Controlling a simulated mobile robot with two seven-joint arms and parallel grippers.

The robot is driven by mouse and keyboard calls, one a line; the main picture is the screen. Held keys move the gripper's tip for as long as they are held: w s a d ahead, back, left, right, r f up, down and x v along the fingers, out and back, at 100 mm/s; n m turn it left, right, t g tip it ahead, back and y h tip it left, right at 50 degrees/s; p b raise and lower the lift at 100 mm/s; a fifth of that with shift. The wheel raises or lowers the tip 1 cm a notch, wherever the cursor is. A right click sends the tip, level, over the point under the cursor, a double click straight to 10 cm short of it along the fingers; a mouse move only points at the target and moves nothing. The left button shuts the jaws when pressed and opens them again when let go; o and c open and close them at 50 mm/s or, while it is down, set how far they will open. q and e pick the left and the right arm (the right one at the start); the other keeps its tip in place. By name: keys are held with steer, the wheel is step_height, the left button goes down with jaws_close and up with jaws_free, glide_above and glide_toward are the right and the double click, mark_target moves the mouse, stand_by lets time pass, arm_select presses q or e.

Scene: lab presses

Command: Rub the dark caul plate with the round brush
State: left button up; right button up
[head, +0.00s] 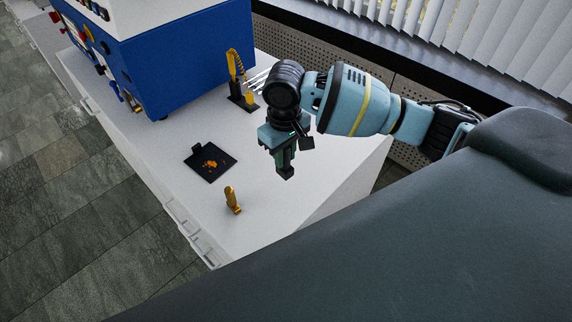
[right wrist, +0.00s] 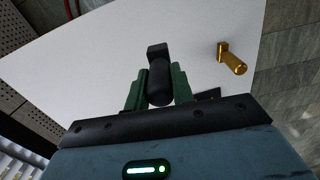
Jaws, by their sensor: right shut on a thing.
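The dark caul plate (head: 202,170) lies flat on the white bench in the head view, a square with a small tab and orange crumbs on it. A dark sliver by my gripper in the right wrist view (right wrist: 208,93) looks like its edge. My right gripper (head: 284,158) points down over the bench, right of the plate and apart from it. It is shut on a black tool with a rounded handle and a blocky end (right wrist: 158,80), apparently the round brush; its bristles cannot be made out. My left gripper is not in view.
A black stand with a yellow hook (head: 237,75) and a blue-and-white press (head: 180,60) are at the back. The white bench top (head: 330,185) is clear right of my gripper.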

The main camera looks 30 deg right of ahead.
steer(key=shift+r, duration=0.4)
steer(key=shift+s+r, duration=0.25)
steer(key=shift+r, duration=0.05)
steer(key=s+r+m, duration=0.3)
steer(key=s+r, duration=0.1)
steer(key=s, duration=0.3)
steer(key=shift+s+a, duration=0.25)
steer(key=shift+a, duration=0.15)
